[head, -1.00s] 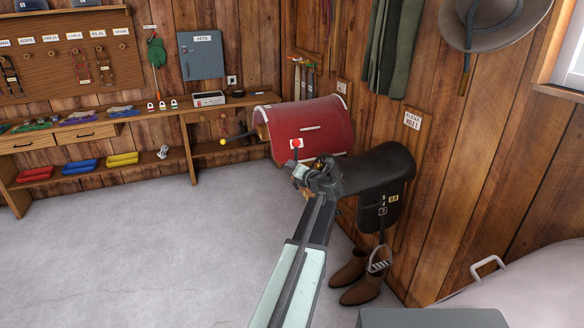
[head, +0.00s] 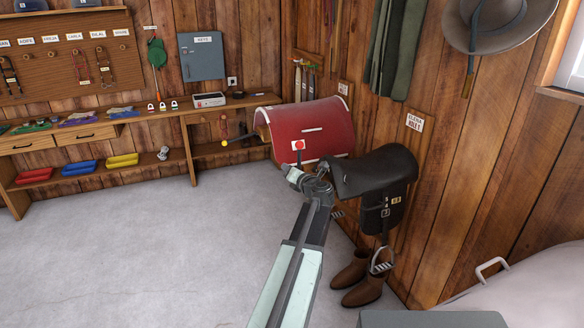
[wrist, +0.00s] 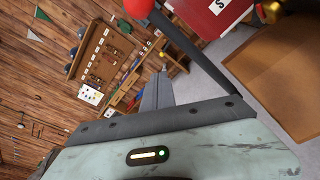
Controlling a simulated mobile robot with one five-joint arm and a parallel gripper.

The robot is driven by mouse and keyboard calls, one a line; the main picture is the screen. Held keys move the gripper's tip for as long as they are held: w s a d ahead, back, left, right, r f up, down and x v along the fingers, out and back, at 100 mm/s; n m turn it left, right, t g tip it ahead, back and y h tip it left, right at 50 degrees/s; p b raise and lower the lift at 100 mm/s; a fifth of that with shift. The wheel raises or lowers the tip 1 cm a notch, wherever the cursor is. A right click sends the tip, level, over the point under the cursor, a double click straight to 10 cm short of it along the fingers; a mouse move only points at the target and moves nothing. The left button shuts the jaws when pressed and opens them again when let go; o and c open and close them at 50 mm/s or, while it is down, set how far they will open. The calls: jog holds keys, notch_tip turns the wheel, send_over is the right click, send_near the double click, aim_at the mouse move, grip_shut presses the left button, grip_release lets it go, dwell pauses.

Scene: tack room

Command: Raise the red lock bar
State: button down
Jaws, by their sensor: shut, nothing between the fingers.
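The red lock bar shows in the head view as a red knob (head: 298,145) in front of a white plate on the red saddle-shaped housing (head: 325,130). In the wrist view its red ball end (wrist: 138,7) and grey rod (wrist: 190,48) run diagonally down to the right, close to the camera. My gripper (head: 291,172) is shut and empty, just below the red knob in the head view. I cannot tell whether it touches the bar. The housing's red side (wrist: 210,15) with a white label shows at the top of the wrist view.
A black saddle (head: 375,172) hangs on the right wall beside my arm, with brown boots (head: 362,290) below. A shelf bench (head: 155,113) lines the back wall; the floor at left is clear.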

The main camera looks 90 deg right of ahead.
jog(key=f+v, duration=0.1)
jog(key=v, duration=0.7)
jog(key=shift+s+a, duration=0.25)
jog(key=shift+s, duration=0.15)
